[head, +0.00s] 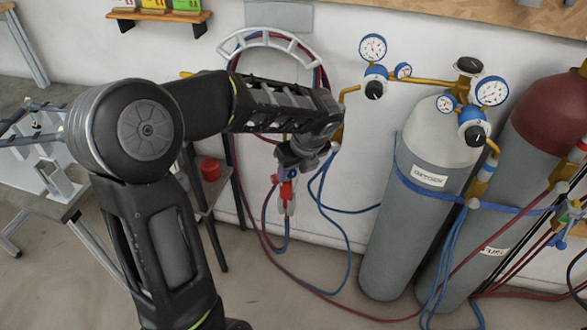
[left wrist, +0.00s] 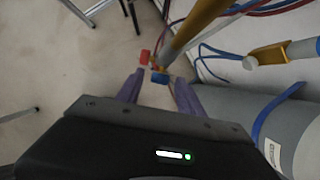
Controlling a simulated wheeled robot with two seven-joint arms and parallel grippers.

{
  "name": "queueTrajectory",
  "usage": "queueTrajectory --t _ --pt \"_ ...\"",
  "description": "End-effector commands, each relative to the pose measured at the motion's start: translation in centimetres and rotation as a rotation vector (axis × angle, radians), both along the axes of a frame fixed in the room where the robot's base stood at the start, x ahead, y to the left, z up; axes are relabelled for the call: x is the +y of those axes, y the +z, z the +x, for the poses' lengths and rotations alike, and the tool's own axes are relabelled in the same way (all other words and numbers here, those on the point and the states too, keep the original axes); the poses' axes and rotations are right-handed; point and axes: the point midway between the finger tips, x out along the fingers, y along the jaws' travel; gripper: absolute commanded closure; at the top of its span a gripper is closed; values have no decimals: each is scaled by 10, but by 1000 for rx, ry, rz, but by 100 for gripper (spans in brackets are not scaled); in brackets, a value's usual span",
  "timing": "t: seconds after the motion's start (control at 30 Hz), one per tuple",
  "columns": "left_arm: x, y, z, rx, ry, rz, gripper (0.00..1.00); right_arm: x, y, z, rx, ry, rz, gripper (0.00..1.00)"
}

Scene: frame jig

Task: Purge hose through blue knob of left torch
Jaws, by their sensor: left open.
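The left torch shows in the left wrist view as a brass-coloured body (left wrist: 193,27) with a red knob (left wrist: 145,57) and a blue knob (left wrist: 160,78) at its end. In the head view the red knob (head: 286,192) shows just below my left gripper (head: 290,176), and the arm hides most of the torch. In the left wrist view my left gripper (left wrist: 160,80) is open, with the blue knob between its two fingertips. I cannot tell whether either finger touches it. Blue hose (head: 322,205) and red hose (head: 240,190) hang below. My right gripper is not in view.
A grey oxygen cylinder (head: 385,220) and a maroon-topped fuel cylinder (head: 525,150) stand to the right with gauges. A second set of valves and hoses (head: 568,212) is at the right edge. A hose rack (head: 265,38) is on the wall. A red cup (head: 210,169) stands behind my arm.

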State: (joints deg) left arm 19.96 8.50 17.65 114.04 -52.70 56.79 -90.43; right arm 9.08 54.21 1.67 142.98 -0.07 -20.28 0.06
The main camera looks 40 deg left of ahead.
Motion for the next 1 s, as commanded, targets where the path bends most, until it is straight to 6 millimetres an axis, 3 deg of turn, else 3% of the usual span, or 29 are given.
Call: queueTrajectory --t 0.07,0.6,1.0 --pt "0 0 0 0 0 0 56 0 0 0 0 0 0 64" --pt "0 0 0 0 0 0 100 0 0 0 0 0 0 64" --pt "0 0 0 -7 0 -2 100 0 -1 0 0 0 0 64"
